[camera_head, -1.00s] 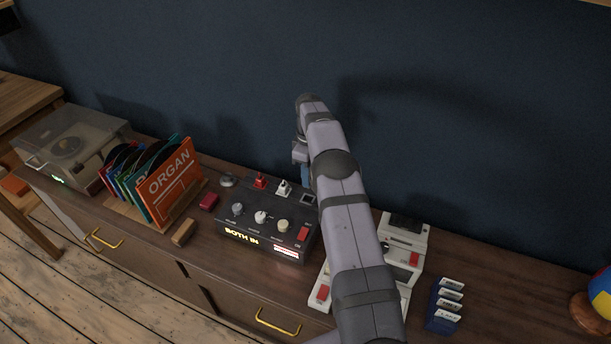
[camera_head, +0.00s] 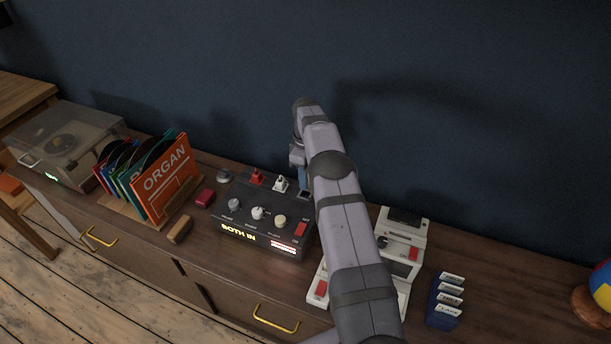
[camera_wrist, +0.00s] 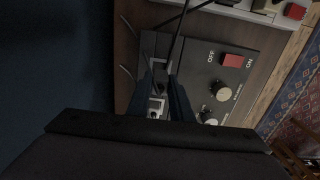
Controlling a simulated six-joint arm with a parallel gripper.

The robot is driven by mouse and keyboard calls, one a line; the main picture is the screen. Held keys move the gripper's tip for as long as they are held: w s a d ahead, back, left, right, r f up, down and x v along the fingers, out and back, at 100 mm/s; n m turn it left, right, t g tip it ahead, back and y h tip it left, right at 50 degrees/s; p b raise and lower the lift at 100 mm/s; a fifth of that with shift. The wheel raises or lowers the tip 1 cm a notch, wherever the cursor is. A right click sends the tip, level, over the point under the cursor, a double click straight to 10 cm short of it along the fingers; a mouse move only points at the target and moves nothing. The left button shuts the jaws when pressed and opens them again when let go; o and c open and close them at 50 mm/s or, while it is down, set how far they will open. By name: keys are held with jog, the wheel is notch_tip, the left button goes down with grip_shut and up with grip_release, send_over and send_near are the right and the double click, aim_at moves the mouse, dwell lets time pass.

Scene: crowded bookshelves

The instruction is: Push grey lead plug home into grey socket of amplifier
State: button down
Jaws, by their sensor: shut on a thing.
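The amplifier (camera_head: 262,238) is a dark box with knobs, a red switch and a lit display reading "BOTH IN". A red plug (camera_head: 257,177) and a white plug (camera_head: 280,184) stand at its rear edge. My gripper (camera_head: 304,184) is at the rear right corner, by the dark square there, partly hidden by my arm. In the wrist view my gripper (camera_wrist: 161,76) has its blue fingers shut at the amplifier's edge, and a dark lead (camera_wrist: 177,45) runs up from between them. The grey plug and its socket are mostly hidden there, so I cannot tell how deep it sits.
A record rack (camera_head: 165,180) and a record player (camera_head: 65,142) stand left. A white device (camera_head: 402,225) and blue card holder (camera_head: 444,303) stand right. The dark wall is close behind.

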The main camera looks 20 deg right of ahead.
jog(key=shift+f+b, duration=0.5)
jog(key=shift+f, duration=0.6)
jog(key=shift+f+b, duration=1.35)
jog(key=shift+f, duration=0.1)
dwell(1.5)
jog(key=shift+r, duration=0.2)
jog(key=shift+r+p, duration=0.65)
jog(key=shift+r, duration=0.25)
jog(key=shift+f+b, duration=0.8)
jog(key=shift+f, duration=0.3)
dwell(1.5)
jog(key=c, duration=1.5)
grip_release()
